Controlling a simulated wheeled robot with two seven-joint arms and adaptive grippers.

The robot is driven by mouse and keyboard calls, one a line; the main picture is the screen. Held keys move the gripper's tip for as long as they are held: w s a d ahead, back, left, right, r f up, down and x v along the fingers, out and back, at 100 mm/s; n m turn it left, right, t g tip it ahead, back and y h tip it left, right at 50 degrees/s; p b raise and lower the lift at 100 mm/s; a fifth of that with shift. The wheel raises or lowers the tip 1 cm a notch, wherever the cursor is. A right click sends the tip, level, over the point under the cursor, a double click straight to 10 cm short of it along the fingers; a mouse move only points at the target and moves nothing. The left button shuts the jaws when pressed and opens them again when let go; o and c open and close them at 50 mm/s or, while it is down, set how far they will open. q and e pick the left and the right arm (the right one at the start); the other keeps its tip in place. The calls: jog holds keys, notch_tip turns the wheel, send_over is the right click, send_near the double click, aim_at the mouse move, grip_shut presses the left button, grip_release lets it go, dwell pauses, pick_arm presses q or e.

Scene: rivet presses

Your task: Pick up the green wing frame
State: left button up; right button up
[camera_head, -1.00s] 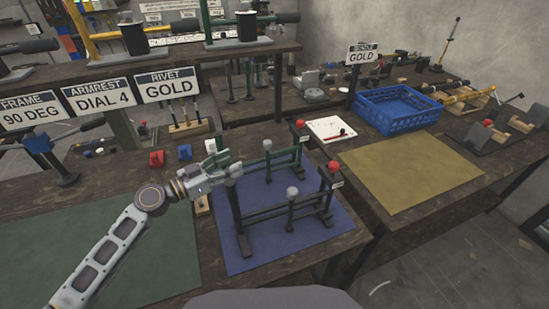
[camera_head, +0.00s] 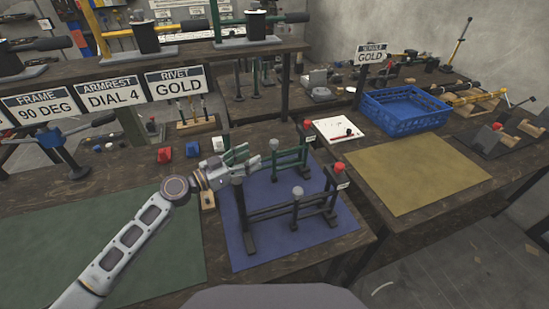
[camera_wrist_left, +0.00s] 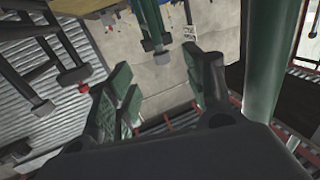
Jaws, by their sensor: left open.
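The green wing frame (camera_head: 289,160) stands at the back of the blue mat, behind a similar black frame (camera_head: 270,212). It has a green bar between upright posts, and its left part is partly hidden by my left gripper. My left gripper (camera_head: 258,155) is open, beside the left end of the green frame. In the left wrist view the two fingers (camera_wrist_left: 160,92) are spread apart with nothing visibly held between them. A thick green post (camera_wrist_left: 275,55) stands just right of the fingers there, outside the gap. My right gripper is not in view.
The black frame's posts stand close in front of my left gripper. Red and blue blocks (camera_head: 192,149) lie behind it. A blue crate (camera_head: 404,121) and a yellow mat (camera_head: 412,178) are to the right. The green mat (camera_head: 60,250) at the left is clear.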

aim_at(273, 146)
pick_arm(q)
jog(key=p+x, duration=0.1)
jog(key=x, duration=0.3)
jog(key=shift+w+d, duration=0.2)
jog(key=shift+d, duration=0.15)
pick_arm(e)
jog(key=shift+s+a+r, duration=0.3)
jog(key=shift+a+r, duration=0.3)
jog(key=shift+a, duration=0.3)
pick_arm(q)
jog(key=shift+w+d, duration=0.1)
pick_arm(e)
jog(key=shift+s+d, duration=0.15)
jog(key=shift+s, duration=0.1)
pick_arm(q)
jog(key=p+x, duration=0.2)
jog(key=x, duration=0.2)
jog(key=shift+w+d, duration=0.3)
jog(key=shift+d, duration=0.05)
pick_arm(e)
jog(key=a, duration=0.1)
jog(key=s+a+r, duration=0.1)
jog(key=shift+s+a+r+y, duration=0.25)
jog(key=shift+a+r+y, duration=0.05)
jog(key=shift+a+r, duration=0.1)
